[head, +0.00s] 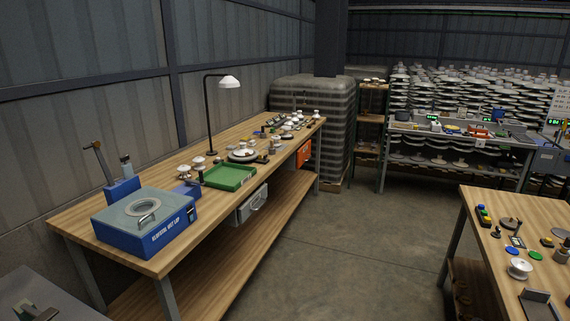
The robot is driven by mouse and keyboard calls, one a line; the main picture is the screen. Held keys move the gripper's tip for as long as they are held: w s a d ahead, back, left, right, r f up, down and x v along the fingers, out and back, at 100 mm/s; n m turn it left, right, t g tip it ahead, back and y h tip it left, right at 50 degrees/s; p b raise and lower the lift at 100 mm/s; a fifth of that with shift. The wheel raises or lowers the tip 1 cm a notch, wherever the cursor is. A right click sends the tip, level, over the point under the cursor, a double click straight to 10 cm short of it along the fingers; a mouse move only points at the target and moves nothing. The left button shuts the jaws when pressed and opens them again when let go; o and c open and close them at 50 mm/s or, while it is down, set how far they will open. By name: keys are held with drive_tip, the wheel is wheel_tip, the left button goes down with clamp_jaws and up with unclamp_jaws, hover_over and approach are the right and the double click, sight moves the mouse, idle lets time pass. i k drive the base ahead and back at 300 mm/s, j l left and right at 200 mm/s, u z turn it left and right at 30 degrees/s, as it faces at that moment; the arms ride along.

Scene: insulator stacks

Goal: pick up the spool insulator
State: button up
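A small white, spool-shaped piece (519,268) sits near the front of the right-hand wooden bench (480,240); it looks like a spool insulator, but it is too small to be sure. Other small white insulators (183,172) stand on the long left bench (150,258), behind the blue box, and more lie towards its far end. I cannot tell whether any of these is also a spool type. My gripper is not in view.
Small discs and parts crowd the right bench. Shelves of stacked insulators (455,95) stand at the back. Concrete floor (335,255) between the benches is clear.

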sight(520, 266)
drive_tip(key=i+u, duration=0.1)
drive_tip(key=i, duration=0.65)
drive_tip(key=i+l, duration=0.1)
drive_tip(key=i, duration=0.7)
drive_tip(key=i+u, duration=0.15)
drive_tip(key=i, duration=0.6)
drive_tip(key=i+z, duration=0.15)
drive_tip(key=z, duration=0.2)
drive_tip(key=i+l+z, duration=0.1)
drive_tip(key=z, duration=0.25)
drive_tip(key=i+z, duration=0.1)
drive_tip(key=z, duration=2.5)
drive_tip(key=i+j+u, duration=0.3)
drive_tip(key=i, duration=0.15)
drive_tip(key=i+j+u, duration=0.25)
drive_tip(key=i, duration=0.2)
drive_tip(key=l, duration=0.1)
